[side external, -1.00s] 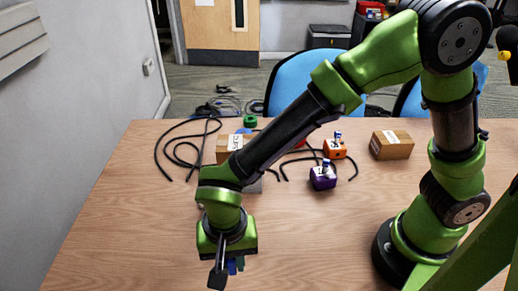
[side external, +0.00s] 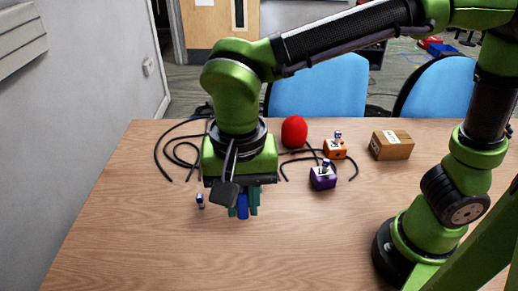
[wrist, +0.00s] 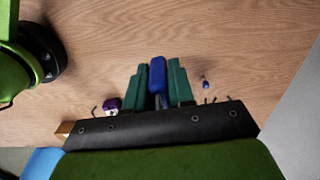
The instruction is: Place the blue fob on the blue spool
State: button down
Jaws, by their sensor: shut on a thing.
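My gripper (side external: 242,208) points down above the table, left of centre in the side view. Its teal fingers are shut on a blue fob (side external: 242,205). The wrist view shows the blue fob (wrist: 157,80) upright between the fingers of my gripper (wrist: 157,65). A small blue and white piece (side external: 200,201) stands on the table left of the gripper; it also shows in the wrist view (wrist: 205,82). I cannot make out a blue spool; the arm and gripper hide part of the table behind them.
A purple block (side external: 323,178) and an orange block (side external: 335,150), each with a small blue and white piece on top, stand right of the gripper. A red rounded object (side external: 294,132) and a cardboard box (side external: 391,145) are farther back. Black cables (side external: 180,160) lie behind. The front table is clear.

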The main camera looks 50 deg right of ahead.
jog(key=w+d+m, duration=0.5)
jog(key=d+m, duration=0.1)
jog(key=d, duration=0.4)
jog(key=w+d+m, duration=0.6)
jog(key=d, duration=0.3)
jog(key=w+d+m, duration=0.5)
jog(key=d+m, duration=0.2)
jog(key=d, duration=0.3)
notch_tip(320, 180, down, 11)
jog(key=w, duration=0.5)
jog(key=w+f, duration=0.1)
jog(key=w, duration=0.9)
jog(key=shift+w+d+f, duration=0.2)
jog(key=shift+w+f, duration=0.15)
jog(key=shift+w, duration=0.05)
jog(key=shift+f, duration=1.7)
jog(key=shift+f, duration=0.1)
jog(key=c, duration=1.4)
grip_release()
jog(key=shift+f, duration=0.1)
jog(key=o, duration=0.4)
